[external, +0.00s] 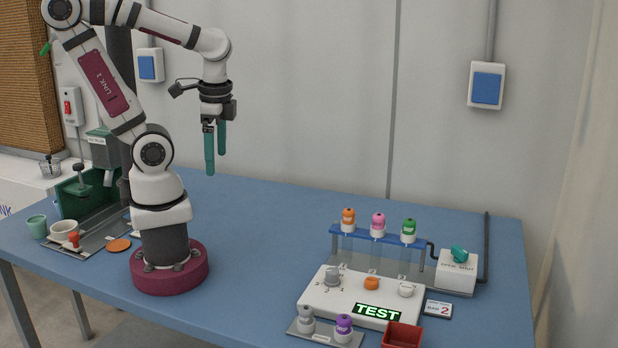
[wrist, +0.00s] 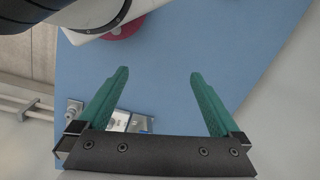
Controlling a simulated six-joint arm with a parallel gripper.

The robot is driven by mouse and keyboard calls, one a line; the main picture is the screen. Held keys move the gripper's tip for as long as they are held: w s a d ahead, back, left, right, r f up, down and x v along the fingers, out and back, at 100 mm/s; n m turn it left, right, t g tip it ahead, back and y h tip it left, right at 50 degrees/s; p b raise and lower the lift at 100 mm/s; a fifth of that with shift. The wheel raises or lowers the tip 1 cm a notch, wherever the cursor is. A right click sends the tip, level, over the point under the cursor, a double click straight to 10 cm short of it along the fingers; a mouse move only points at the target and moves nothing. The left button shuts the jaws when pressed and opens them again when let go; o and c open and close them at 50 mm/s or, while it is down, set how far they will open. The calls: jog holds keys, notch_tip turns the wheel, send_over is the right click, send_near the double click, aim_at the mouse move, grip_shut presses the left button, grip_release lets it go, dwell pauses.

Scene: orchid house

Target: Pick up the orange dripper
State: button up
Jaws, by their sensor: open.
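The orange dripper (external: 348,220) has an orange cap and a white body. It stands upright at the left end of the blue rack (external: 335,231), in the external view. A pink dripper (external: 378,226) and a green dripper (external: 409,231) stand to its right on the same rack. My gripper (external: 215,162) hangs high above the table, well to the left of the rack, fingers pointing down. It is open and empty; its two green fingers also show apart in the wrist view (wrist: 158,74). The orange dripper is not seen in the wrist view.
A white panel (external: 345,306) with knobs and a TEST display stands in front of the rack. Grey and purple drippers (external: 343,328) and a red bin (external: 402,336) are near the front edge. A valve box (external: 456,272) stands right of the rack. The table's middle (external: 270,220) is clear.

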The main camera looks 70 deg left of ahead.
jog(key=shift+s+a+f, duration=0.1)
jog(key=shift+s+f, duration=0.1)
jog(key=shift+s, duration=0.05)
jog(key=c, duration=0.5)
jog(key=n+t+h, duration=0.4)
jog(key=n+h, duration=1.1)
jog(key=n, duration=1.2)
send_near(349, 210)
jog(key=x, duration=1)
jog(key=shift+a+f, duration=0.1)
jog(key=shift+f, duration=0.2)
